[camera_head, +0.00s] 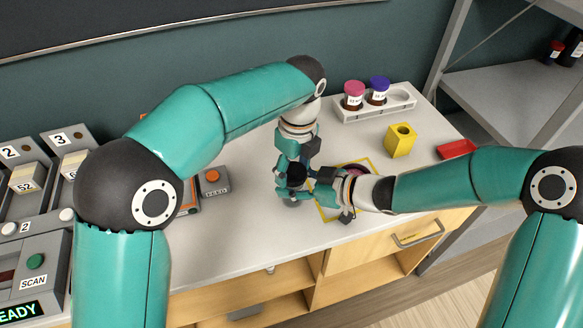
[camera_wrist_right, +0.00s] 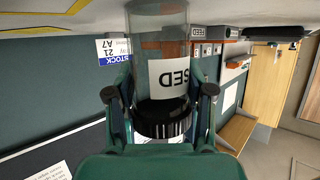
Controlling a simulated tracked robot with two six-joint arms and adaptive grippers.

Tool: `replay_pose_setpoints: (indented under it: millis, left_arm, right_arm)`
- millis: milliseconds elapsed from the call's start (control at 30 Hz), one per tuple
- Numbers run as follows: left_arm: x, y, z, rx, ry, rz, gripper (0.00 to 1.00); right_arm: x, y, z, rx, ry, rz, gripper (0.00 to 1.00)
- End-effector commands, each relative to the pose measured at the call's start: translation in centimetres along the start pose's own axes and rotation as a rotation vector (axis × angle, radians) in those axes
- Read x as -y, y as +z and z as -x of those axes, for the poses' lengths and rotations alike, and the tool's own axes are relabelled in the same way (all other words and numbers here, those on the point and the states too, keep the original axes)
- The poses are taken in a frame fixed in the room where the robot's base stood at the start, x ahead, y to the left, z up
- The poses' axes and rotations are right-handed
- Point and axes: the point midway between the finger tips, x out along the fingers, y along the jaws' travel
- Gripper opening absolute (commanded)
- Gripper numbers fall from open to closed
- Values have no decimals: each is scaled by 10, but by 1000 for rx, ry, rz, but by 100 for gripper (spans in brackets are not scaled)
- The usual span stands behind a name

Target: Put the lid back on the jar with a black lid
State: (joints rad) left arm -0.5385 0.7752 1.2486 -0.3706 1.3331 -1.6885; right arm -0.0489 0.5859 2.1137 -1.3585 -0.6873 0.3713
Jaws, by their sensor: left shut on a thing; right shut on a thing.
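In the head view, my left gripper (camera_head: 293,170) reaches down from above and is shut on the black lid (camera_head: 297,173), largely hidden by the fingers. My right gripper (camera_head: 290,187) comes in from the right and is shut on the jar just below. The right wrist view is upside down. It shows the clear jar (camera_wrist_right: 160,42) with a white label between the right fingers, and the black lid (camera_wrist_right: 165,122) at its top end. Lid and jar look lined up and close together; I cannot tell whether the lid is seated.
A white rack (camera_head: 378,107) holds jars with pink and purple lids at the back. A yellow block (camera_head: 400,140) and a red tray (camera_head: 457,149) stand to the right. A yellow outline (camera_head: 335,217) lies under my right wrist. Control boxes (camera_head: 212,182) stand left; the counter front is clear.

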Motion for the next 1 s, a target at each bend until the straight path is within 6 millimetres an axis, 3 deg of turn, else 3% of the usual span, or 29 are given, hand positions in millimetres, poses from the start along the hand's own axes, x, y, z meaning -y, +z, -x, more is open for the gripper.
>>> replay_pose_setpoints:
  millis: [1000]
  left_arm:
    - [0,0,-16,-2,9,-1,34]
  right_arm:
    - [1,0,0,-1,-2,2,0]
